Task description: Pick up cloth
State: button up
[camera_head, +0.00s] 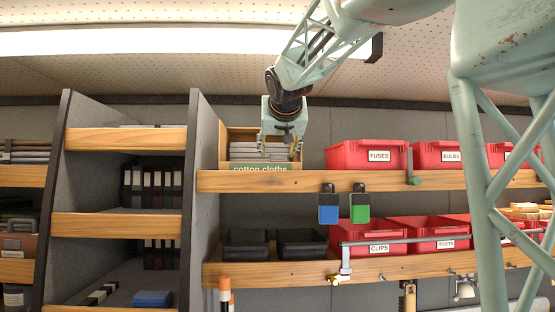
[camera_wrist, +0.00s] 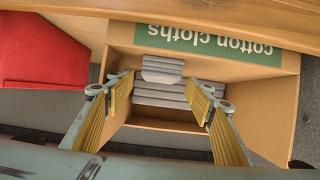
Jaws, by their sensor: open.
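Grey folded cloths (camera_head: 258,151) lie stacked in an open wooden box (camera_head: 237,133) labelled "cotton cloths" on the upper shelf. In the wrist view the cloths (camera_wrist: 162,71) show in layers inside the box (camera_wrist: 275,105), whose green label (camera_wrist: 208,41) appears upside down. My gripper (camera_head: 282,140) reaches down over the box in the head view. In the wrist view my gripper (camera_wrist: 160,83) is open, with one yellow-padded finger on each side of the stack. Nothing is held between the fingers. I cannot tell whether either finger touches a cloth.
Red bins labelled FUSES (camera_head: 365,155) and BULBS (camera_head: 440,155) stand right of the box. A dark upright panel (camera_head: 205,150) rises close on its left. Blue (camera_head: 328,208) and green (camera_head: 360,208) tags hang from the shelf edge (camera_head: 300,182). Black trays (camera_head: 246,244) sit below.

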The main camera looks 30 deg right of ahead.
jog(key=shift+p+x, duration=0.45)
jog(key=shift+x, duration=1.5)
jog(key=shift+f, duration=0.1)
jog(key=shift+c, duration=0.3)
jog(key=c, duration=1)
jog(key=shift+o, duration=0.2)
jog(key=shift+s, duration=0.1)
jog(key=shift+s+a+r, duration=0.15)
jog(key=shift+s+r, duration=0.15)
jog(key=shift+r, duration=0.4)
jog(key=shift+r+b, duration=0.3)
jog(key=shift+r, duration=2.6)
jog(key=s+a+b, duration=0.2)
jog(key=s+a, duration=0.1)
jog(key=s, duration=0.6)
jog(key=s+a+b, duration=0.2)
jog(key=s+a, duration=0.2)
jog(key=s, duration=0.4)
jog(key=shift+s+a, duration=0.25)
jog(key=shift+s, duration=0.1)
